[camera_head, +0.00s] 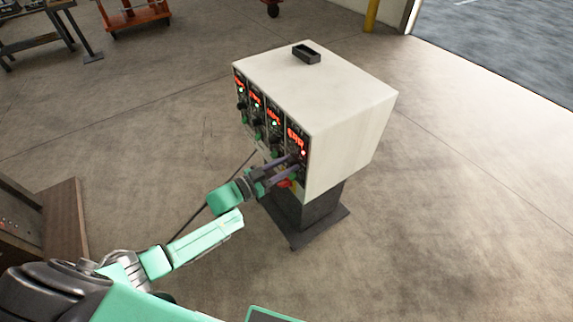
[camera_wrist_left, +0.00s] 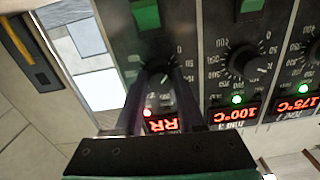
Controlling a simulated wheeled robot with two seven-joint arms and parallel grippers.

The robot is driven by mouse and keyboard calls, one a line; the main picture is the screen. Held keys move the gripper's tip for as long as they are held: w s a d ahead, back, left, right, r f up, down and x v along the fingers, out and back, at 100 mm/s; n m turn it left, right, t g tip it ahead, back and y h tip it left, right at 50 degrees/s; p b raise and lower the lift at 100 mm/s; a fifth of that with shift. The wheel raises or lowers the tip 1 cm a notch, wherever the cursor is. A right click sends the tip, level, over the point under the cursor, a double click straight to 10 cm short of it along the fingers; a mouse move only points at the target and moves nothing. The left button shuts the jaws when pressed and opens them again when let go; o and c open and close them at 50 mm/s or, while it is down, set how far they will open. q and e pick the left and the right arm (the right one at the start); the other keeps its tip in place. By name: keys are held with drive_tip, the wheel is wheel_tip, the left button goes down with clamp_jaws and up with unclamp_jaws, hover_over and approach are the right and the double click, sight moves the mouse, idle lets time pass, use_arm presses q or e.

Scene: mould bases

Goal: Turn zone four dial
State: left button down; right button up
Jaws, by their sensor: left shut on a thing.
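The control cabinet (camera_head: 345,95) is a pale box with a row of dial panels on its front left face. The rightmost panel in the head view has a red display (camera_head: 295,138) and a red light. In the left wrist view this panel appears upside down at the left, with its display (camera_wrist_left: 161,125) seeming to read an error text. My left gripper (camera_head: 297,161) reaches this panel. In the left wrist view its two fingers (camera_wrist_left: 158,76) are shut around the black dial (camera_wrist_left: 157,66), which they partly hide. My right gripper is not in view.
Neighbouring panels have a black dial (camera_wrist_left: 244,62), green lights and temperature displays (camera_wrist_left: 237,113). A green switch (camera_wrist_left: 146,14) sits close by the gripped dial. A small black tray (camera_head: 307,54) lies on the cabinet top. The floor around the dark pedestal (camera_head: 318,208) is mostly clear.

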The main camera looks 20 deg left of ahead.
use_arm(q)
drive_tip(key=shift+f, duration=0.1)
drive_tip(key=c, duration=0.5)
unclamp_jaws()
drive_tip(key=shift+a, duration=0.1)
drive_tip(key=v, duration=1.4)
drive_tip(key=shift+s+a+p, duration=0.1)
drive_tip(key=shift+s+p, duration=0.15)
drive_tip(key=shift+p, duration=0.05)
